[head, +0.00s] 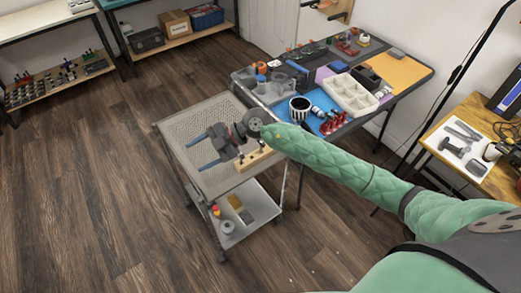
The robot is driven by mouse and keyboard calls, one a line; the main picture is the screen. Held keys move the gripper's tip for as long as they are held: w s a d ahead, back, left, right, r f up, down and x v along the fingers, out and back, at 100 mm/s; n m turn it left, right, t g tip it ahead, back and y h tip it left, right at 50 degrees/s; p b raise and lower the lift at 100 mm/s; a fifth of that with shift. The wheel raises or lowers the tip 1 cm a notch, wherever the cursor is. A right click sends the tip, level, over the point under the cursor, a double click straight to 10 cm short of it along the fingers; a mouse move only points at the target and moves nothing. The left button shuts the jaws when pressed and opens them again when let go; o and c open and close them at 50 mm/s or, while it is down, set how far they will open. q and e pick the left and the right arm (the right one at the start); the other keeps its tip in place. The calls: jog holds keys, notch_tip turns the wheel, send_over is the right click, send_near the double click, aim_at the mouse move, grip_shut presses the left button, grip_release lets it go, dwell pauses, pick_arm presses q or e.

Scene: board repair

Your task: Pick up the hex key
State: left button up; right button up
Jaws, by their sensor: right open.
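My right arm reaches in from the lower right, and its gripper (203,154) is above the perforated top of the grey cart (180,127). Its two blue-tipped fingers point left and stand apart, with nothing visible between them. A small wooden block (255,158) with dark spots sits at the cart's near right edge, just right of the gripper and partly beside my wrist. I cannot make out the hex key; it may be too small to see or hidden behind my gripper and arm. My left gripper is out of view.
A workbench (421,72) behind the cart holds a white compartment tray (350,94), a dark cup (299,107) and red-handled tools (333,122). A wooden side table (440,150) stands at right. The cart's lower shelf (250,213) holds small items. Floor at left is clear.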

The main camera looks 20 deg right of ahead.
jog(key=w+d+f+m+h, duration=0.1)
jog(key=w+d+f+h, duration=0.15)
jog(key=d+h, duration=0.2)
jog(key=w+d+f+h, duration=0.2)
jog(key=d+f+h, duration=0.1)
jog(key=d, duration=0.3)
jog(key=m+h, duration=0.3)
jog(key=h, duration=0.3)
send_near(262, 145)
notch_tip(262, 145, down, 5)
jog(key=w+d, duration=0.2)
jog(key=shift+s+a+f+y+p, duration=0.1)
jog(key=shift+a+f+y+p, duration=0.15)
jog(key=shift+f+p, duration=0.5)
jog(key=shift+a+f, duration=0.15)
jog(key=shift+f, duration=0.4)
notch_tip(262, 145, down, 3)
jog(key=shift+a+f+p, duration=0.15)
jog(key=shift+f+p, duration=0.1)
jog(key=shift+p, duration=1)
jog(key=shift+f, duration=0.7)
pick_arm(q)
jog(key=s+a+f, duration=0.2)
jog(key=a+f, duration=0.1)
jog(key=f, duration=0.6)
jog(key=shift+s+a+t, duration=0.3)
pick_arm(e)
jog(key=c, duration=1.1)
jog(key=shift+o, duration=0.2)
jog(key=shift+r, duration=0.1)
